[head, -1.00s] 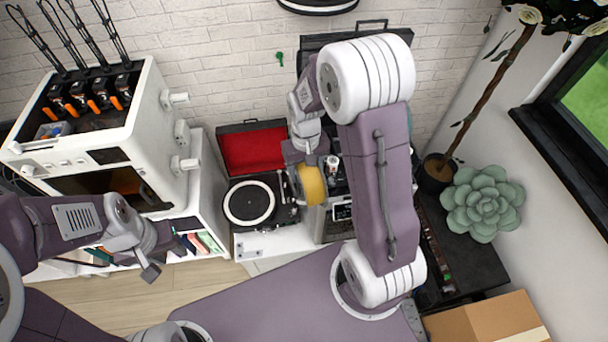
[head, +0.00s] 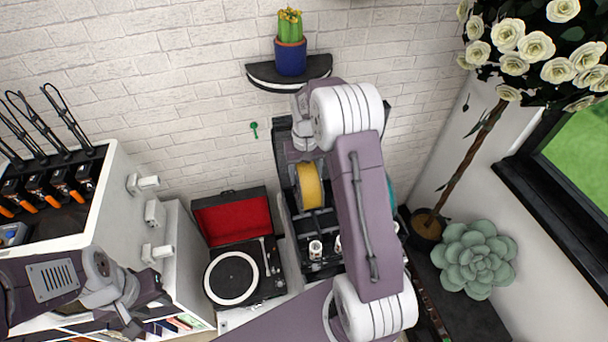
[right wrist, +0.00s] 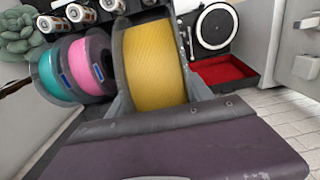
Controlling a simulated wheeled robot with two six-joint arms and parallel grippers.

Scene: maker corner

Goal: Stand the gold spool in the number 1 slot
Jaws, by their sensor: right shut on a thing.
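The gold spool (head: 309,185) is held in my right gripper (head: 308,172), above the back of a dark unit by the brick wall. In the right wrist view the gold spool (right wrist: 155,65) fills the middle, between dark grey sides. A pink spool (right wrist: 92,64) and a teal spool (right wrist: 55,76) stand beside it there. The teal spool (head: 390,192) barely shows behind my right arm in the head view. I cannot make out a slot number; my arm and the spool hide part of the unit. My left gripper (head: 148,312) is open and empty at lower left.
A record player (head: 232,278) with a red-lined lid stands left of the dark unit. Several small canisters (head: 315,250) stand in front of the spool. A wall shelf (head: 262,78) with a potted cactus (head: 290,45) is above. A succulent (head: 474,258) is at right.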

